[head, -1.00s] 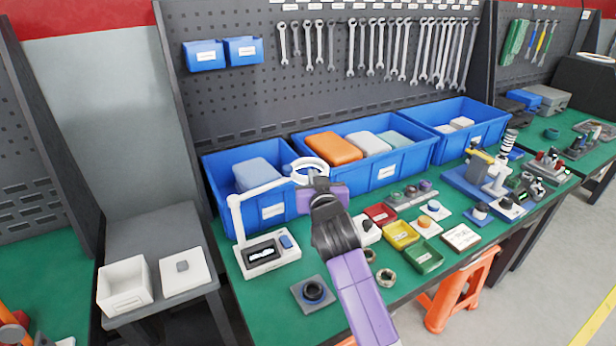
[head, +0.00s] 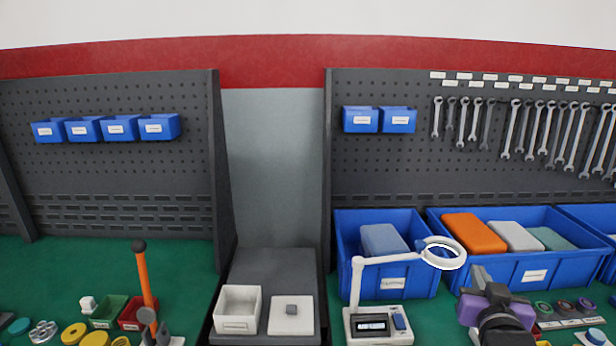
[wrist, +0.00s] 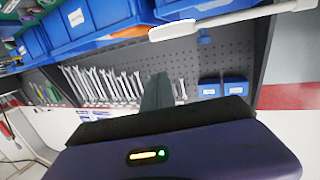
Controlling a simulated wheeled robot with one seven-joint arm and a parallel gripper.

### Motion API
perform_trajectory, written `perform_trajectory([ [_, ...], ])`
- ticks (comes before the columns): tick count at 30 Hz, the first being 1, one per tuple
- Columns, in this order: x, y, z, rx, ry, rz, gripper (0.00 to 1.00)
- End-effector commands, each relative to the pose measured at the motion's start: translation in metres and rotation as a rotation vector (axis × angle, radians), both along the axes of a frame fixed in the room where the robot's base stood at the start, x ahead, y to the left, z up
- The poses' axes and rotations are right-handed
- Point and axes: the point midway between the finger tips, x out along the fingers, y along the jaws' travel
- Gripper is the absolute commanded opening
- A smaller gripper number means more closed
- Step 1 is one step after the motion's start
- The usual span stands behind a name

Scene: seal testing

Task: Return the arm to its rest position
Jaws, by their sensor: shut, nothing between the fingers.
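My gripper (head: 482,280) shows at the lower right of the head view, raised in front of the right bench, with the purple and black wrist below it. The fingers are shut and hold nothing. In the wrist view the shut grey fingers (wrist: 157,92) point toward the pegboard, seen upside down. A white ring lamp (head: 443,253) on a jointed arm stands just left of my gripper in the head view. Its pale arm also crosses the top of the wrist view (wrist: 235,17). No contact between lamp and gripper can be made out.
Blue bins (head: 535,270) with coloured boxes line the back of the right bench. Wrenches (head: 545,130) hang on the pegboard above. A low grey stand (head: 275,265) holds a white box (head: 237,308) and a white block (head: 291,315). An orange-handled tool (head: 145,278) stands on the left bench.

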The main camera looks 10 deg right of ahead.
Motion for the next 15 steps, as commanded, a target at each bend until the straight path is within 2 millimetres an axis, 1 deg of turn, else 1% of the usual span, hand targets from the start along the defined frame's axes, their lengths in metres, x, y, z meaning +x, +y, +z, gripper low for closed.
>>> perform_trajectory([
  [3,0.0,0.008,0.031,-0.048,-0.097,0.033,0.0],
  [5,-0.009,0.017,0.037,-0.075,-0.141,0.056,0.0],
  [10,-0.04,0.046,0.026,-0.115,-0.199,0.119,0.0],
  [14,-0.071,0.071,0.008,-0.127,-0.22,0.167,0.0],
  [15,-0.083,0.079,0.002,-0.131,-0.224,0.182,0.0],
])
